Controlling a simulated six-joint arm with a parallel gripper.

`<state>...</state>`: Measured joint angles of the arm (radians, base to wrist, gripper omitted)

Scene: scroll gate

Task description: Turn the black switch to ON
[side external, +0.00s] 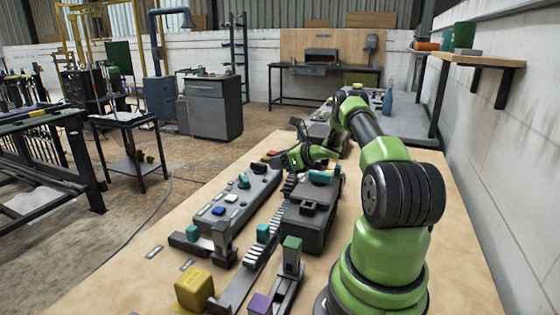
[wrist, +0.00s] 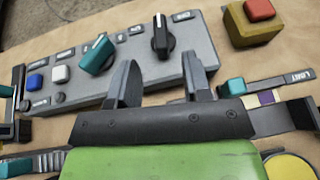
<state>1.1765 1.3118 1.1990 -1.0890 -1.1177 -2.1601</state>
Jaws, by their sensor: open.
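The black switch (wrist: 161,36) stands on a grey control panel (wrist: 140,78) in the wrist view, with a pale pointer line toward its top. Small labels lie around it, too small to read. In the side view the panel (side external: 236,203) lies left of centre, and the switch (side external: 258,168) is a small dark shape near its far end. My gripper (wrist: 164,66) is open and empty. Its two fingers are apart, and in the picture the switch shows just beyond the gap between them. I cannot tell the height of the fingertips over the panel.
A teal knob (wrist: 97,55), a white button (wrist: 61,74) and a blue button (wrist: 35,82) share the panel. A yellow box with a red button (wrist: 259,9) stands beyond it at right. Several other fixtures, including a yellow block (side external: 194,290), crowd the wooden table.

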